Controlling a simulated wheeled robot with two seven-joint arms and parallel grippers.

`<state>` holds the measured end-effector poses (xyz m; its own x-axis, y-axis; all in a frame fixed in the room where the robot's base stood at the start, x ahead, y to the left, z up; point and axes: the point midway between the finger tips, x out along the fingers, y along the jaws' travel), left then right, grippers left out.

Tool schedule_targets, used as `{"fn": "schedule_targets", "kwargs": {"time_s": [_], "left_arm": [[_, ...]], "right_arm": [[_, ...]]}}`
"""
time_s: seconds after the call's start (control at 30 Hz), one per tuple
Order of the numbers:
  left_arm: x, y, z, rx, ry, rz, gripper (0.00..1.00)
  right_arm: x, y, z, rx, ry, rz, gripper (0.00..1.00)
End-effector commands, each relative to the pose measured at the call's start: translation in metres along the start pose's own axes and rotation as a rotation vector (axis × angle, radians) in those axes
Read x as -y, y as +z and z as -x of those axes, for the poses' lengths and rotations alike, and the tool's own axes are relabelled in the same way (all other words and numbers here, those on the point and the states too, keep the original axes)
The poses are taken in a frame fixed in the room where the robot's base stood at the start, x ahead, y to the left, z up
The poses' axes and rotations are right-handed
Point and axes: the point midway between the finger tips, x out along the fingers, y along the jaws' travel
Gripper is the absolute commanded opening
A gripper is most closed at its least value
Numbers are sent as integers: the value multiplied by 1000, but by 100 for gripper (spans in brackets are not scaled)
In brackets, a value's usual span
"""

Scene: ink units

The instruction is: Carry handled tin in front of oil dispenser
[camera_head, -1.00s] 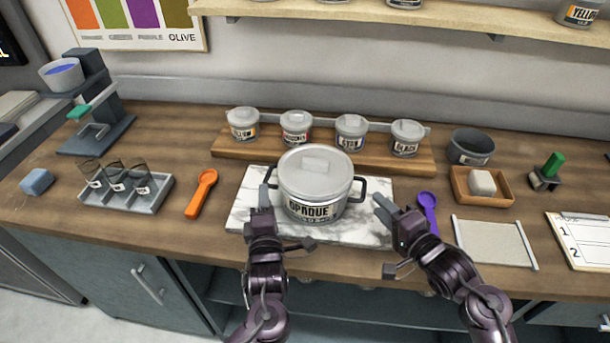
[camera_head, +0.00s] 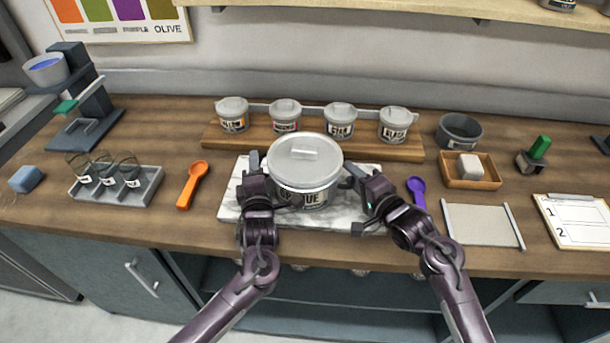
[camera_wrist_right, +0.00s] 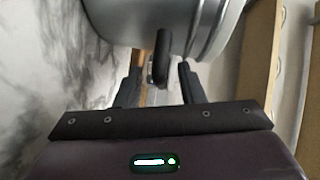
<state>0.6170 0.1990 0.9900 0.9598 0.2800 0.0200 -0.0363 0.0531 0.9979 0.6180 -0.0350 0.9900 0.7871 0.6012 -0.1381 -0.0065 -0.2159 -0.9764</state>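The handled tin (camera_head: 303,168) is a large pale grey lidded pot with a dark label and side handles, upright over the white marble slab (camera_head: 232,205). My left gripper (camera_head: 258,170) is at its left handle, which it hides; its finger gap does not show clearly. My right gripper (camera_head: 359,180) is at the right handle. In the right wrist view my right gripper (camera_wrist_right: 160,82) is open, with the black handle (camera_wrist_right: 162,55) between its fingers and gaps on both sides. The oil dispenser (camera_head: 85,100) seems to be the dark stand with a blue-filled cup at the far left.
Several small lidded tins stand on a wooden rack (camera_head: 215,138) behind the slab. An orange spoon (camera_head: 192,185) and a glass tray (camera_head: 145,190) lie left, a purple spoon (camera_head: 417,192) right. Bare wood lies around the blue block (camera_head: 26,179).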

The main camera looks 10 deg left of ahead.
Motion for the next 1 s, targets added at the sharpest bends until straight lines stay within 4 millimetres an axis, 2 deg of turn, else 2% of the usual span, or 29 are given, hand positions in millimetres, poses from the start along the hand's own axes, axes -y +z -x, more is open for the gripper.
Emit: {"fn": "schedule_targets", "kwargs": {"time_s": [0.33, 0.6, 1.0], "left_arm": [[0, 0, -3, 0, 0, 0, 36], [0, 0, -3, 0, 0, 0, 0], [0, 0, -3, 0, 0, 0, 0]], "right_arm": [[0, 0, -3, 0, 0, 0, 34], [0, 0, -3, 0, 0, 0, 0], [0, 0, -3, 0, 0, 0, 0]]}}
